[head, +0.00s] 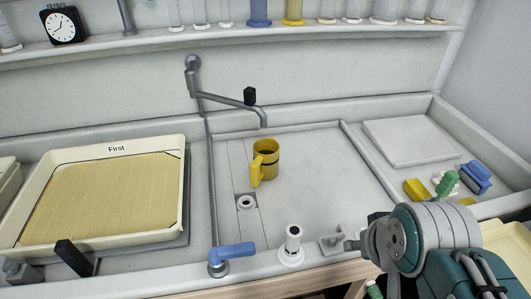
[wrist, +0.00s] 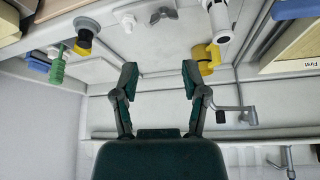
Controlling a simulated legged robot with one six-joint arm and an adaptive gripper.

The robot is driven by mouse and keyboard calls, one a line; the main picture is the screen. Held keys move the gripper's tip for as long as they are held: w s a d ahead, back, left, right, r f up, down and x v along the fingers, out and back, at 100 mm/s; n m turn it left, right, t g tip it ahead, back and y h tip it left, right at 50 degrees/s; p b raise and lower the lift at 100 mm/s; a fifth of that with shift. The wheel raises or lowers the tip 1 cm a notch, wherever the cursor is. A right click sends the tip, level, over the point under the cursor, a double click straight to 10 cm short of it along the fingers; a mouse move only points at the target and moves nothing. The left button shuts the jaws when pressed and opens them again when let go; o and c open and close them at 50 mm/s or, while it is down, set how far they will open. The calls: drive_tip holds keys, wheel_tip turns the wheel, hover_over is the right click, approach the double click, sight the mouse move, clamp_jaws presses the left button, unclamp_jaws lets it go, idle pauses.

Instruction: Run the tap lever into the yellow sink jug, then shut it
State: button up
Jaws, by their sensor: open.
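The yellow jug (head: 266,161) stands upright in the sink (head: 310,165), handle toward the front left. The grey swing spout (head: 225,92) comes from the back wall, its tip appearing just behind and above the jug; I cannot tell if it is over the mouth. A blue lever (head: 232,252) sits on a metal base at the sink's front edge, pointing right. No water stream shows. In the wrist view my gripper (wrist: 160,78) is open and empty, with the jug (wrist: 206,56) beyond its right finger and the blue lever (wrist: 296,8) at the top right corner.
A white cylinder (head: 292,247) and a grey bracket (head: 335,240) stand on the front edge near my arm. A tray marked First (head: 120,150) lies left. Brushes (head: 446,184) and a yellow block (head: 417,190) lie right. The sink floor around the jug is mostly clear.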

drive_tip(key=shift+o, duration=0.2)
drive_tip(key=n+g, duration=0.6)
drive_tip(key=n, duration=1.4)
hover_over(249, 246)
wheel_tip(249, 246, down, 3)
drive_tip(key=shift+w+a+f, duration=0.15)
drive_tip(key=shift+d+f, duration=0.2)
drive_tip(key=shift+f, duration=0.65)
drive_tip(key=shift+a+f, duration=0.1)
drive_tip(key=shift+f, duration=2.9)
drive_tip(key=shift+f, duration=0.5)
